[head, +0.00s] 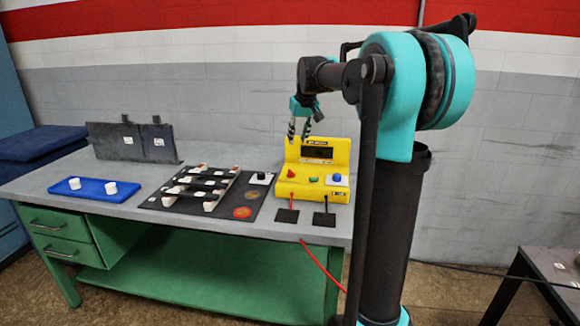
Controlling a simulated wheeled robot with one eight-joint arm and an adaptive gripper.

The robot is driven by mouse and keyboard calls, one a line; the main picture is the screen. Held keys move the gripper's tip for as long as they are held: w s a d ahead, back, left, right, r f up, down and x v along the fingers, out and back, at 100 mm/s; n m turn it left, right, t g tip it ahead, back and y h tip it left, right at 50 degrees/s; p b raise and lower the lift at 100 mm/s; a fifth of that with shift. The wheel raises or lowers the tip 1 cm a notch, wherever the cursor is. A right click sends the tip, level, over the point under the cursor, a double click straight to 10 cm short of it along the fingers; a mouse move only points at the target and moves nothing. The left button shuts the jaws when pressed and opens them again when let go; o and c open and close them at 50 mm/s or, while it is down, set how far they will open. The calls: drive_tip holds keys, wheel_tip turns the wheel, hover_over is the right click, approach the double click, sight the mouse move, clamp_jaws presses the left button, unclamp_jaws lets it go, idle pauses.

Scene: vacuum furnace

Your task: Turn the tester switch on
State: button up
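The yellow tester (325,190) stands at the right end of the grey workbench. It has a dark display (317,152) on its upright back panel. On its sloped front are a red control (291,174), a small green one (313,179) and a blue knob (336,178) on a pale plate. I cannot tell from this view which is the switch or how it is set. My gripper (299,134) points down at the top left edge of the tester's back panel, above the red control. Its two fingers are apart with nothing visible between them. I cannot tell whether they touch the panel.
Two black pads (324,219) lie before the tester, joined to it by leads; a red cable (320,264) hangs off the bench. A black board (219,208) with white pieces, a blue tray (92,195) and dark upright plates (130,142) occupy the bench's left.

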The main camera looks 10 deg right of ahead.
sight(291, 171)
drive_tip(key=x, duration=1.6)
drive_tip(key=shift+f, duration=0.3)
clamp_jaws()
